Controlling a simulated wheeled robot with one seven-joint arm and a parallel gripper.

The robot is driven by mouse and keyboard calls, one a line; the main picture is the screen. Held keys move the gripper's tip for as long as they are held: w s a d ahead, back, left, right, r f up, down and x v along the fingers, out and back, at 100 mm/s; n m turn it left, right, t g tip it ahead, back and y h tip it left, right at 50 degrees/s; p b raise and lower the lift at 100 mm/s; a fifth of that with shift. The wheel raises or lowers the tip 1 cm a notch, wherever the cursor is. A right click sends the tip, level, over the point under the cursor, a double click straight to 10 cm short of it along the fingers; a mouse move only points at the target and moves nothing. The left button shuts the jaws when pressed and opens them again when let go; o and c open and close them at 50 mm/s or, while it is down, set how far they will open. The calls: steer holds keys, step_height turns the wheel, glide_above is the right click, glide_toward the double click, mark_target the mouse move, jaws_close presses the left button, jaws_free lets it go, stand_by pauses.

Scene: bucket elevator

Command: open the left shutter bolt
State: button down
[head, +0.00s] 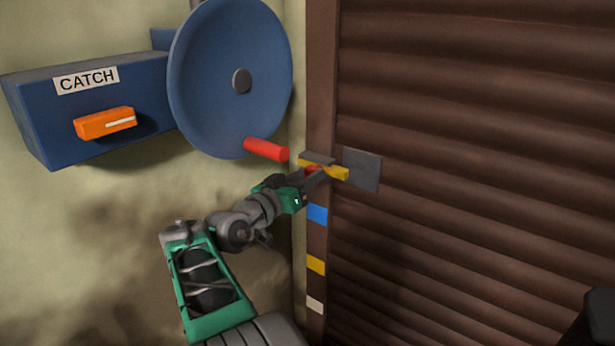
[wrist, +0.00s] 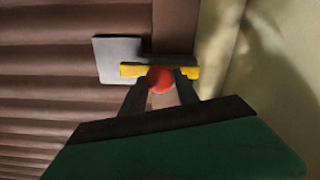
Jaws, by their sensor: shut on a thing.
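The left shutter bolt is a yellow bar (head: 338,173) with a red knob, set across the left edge of the brown shutter (head: 460,120) under a grey bracket (head: 317,158). A grey plate (head: 363,170) sits behind its right end. My gripper (head: 313,172) is at the bolt, its fingers shut on the red knob (wrist: 160,79). In the wrist view, the yellow bar (wrist: 132,71) runs behind the knob, one end over the grey plate (wrist: 115,50). The fingers partly hide the knob in the head view.
A blue wheel (head: 215,80) with a red handle (head: 265,149) is just up and left of my gripper. A blue box (head: 90,110) labelled CATCH, with an orange lever (head: 105,123), is farther left. Blue, yellow and white marks run down the frame (head: 317,240) below the bolt.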

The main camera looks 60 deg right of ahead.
stand_by(0.3)
steer(key=w, duration=0.4)
steer(key=w+d+b, duration=0.1)
steer(key=shift+w, duration=0.4)
steer(key=c, duration=0.9)
jaws_free()
glide_toward(300, 162)
steer(key=a, duration=0.3)
steer(key=shift+w+r+p, duration=0.1)
steer(key=shift+w+p, duration=0.05)
steer(key=shift+p, duration=0.2)
